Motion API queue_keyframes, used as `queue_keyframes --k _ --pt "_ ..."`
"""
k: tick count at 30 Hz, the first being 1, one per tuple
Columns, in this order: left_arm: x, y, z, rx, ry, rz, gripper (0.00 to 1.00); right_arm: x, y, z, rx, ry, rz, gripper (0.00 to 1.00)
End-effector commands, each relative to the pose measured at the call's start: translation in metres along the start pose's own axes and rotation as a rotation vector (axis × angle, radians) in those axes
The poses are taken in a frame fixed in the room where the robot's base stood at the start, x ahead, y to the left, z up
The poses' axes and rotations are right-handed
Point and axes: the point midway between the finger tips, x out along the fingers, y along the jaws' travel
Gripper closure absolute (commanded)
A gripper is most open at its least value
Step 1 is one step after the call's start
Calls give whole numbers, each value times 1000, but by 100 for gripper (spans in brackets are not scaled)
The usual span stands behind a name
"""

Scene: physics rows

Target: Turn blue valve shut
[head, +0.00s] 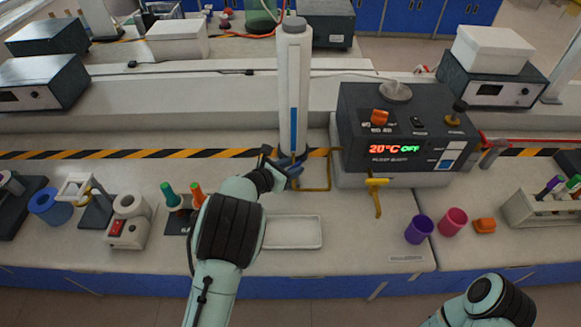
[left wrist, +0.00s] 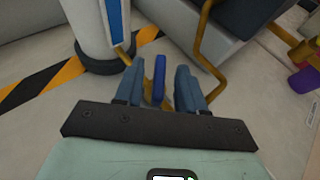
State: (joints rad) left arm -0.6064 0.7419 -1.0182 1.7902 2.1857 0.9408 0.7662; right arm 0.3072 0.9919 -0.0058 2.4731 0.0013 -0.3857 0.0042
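The blue valve handle (left wrist: 158,78) stands upright between the two fingers of my left gripper (left wrist: 159,88) in the left wrist view. The fingers are apart, with a narrow gap showing on each side of the handle. In the head view my left gripper (head: 287,172) is at the foot of the white column (head: 294,95) with a blue stripe, and it largely hides the valve there. A brownish-yellow pipe (head: 328,170) runs beside it. My right forearm shows at the lower right of the head view, but its gripper does not.
A dark heater box (head: 405,135) reading "20°C OFF" stands to the right, with a yellow valve (head: 377,182) below it. A white tray (head: 293,232) lies in front. Purple (head: 419,229) and pink (head: 453,221) cups stand right of it. Striped tape (head: 110,154) crosses the bench.

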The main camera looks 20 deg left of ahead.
Motion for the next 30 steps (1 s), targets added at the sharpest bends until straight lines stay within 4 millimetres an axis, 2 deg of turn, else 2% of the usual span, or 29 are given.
queue_keyframes --k 5,6,8,9,10,20,30 --pt "0 0 0 0 0 0 61 0 0 0 0 0 0 57" --pt "0 0 0 0 0 0 64 0 0 0 0 0 0 57" --pt "0 0 0 0 0 0 83 0 0 0 0 0 0 57" --pt "0 0 0 0 0 0 96 0 0 0 0 0 0 57" --pt "0 0 0 0 0 0 100 0 0 0 0 0 0 57" --pt "-1 2 -1 7 -1 -16 100 3 1 0 0 -1 0 57" --pt "-1 7 0 65 -3 -150 100 11 5 2 2 -5 2 57"
